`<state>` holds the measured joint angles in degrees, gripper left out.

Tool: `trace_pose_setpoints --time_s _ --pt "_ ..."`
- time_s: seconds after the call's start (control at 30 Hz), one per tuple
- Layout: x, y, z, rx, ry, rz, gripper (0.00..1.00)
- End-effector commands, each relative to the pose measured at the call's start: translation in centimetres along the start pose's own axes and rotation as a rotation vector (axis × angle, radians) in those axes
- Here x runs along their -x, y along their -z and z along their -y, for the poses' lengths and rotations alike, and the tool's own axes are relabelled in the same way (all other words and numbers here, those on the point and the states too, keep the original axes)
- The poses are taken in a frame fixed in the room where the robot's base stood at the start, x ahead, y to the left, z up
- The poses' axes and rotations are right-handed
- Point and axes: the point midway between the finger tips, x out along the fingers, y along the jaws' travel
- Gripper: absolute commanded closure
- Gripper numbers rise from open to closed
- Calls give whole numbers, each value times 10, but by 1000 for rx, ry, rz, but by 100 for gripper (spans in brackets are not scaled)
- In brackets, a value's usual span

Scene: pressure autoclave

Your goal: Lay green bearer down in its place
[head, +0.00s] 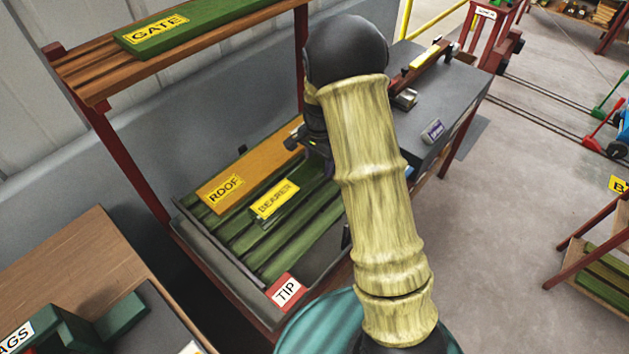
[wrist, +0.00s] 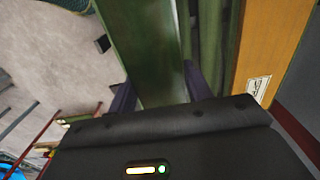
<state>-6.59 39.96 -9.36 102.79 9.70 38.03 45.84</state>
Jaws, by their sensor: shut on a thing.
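The green bearer (head: 278,203), with a yellow BEARER label, lies lengthwise over the green slats of the TIP tray (head: 284,291), just right of the orange ROOF board (head: 225,187). My gripper (wrist: 160,92) is shut on the bearer; its dark fingers show on both sides of the green board (wrist: 155,50) in the wrist view. In the head view my arm hides most of the gripper and the bearer's far end. I cannot tell whether the bearer touches the slats or hangs slightly above them. The ROOF board also shows in the wrist view (wrist: 272,50), apart from the bearer.
A shelf (head: 90,75) with a green GATE board (head: 180,25) stands above the tray at the back left. A wooden table (head: 75,260) is at the lower left. A grey bench top (head: 455,90) lies beyond my arm. Open floor (head: 520,180) is on the right.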

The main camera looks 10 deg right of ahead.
Motion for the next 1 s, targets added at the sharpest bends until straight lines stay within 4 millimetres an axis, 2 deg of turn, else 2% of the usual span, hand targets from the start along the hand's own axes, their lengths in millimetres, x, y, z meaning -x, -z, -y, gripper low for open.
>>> trace_pose_setpoints --time_s 0.43,0.8,1.0 --pt "-2 0 0 0 1 -1 95" --pt "-56 0 0 -1 -1 1 95" --pt "-62 1 1 0 2 -1 95"
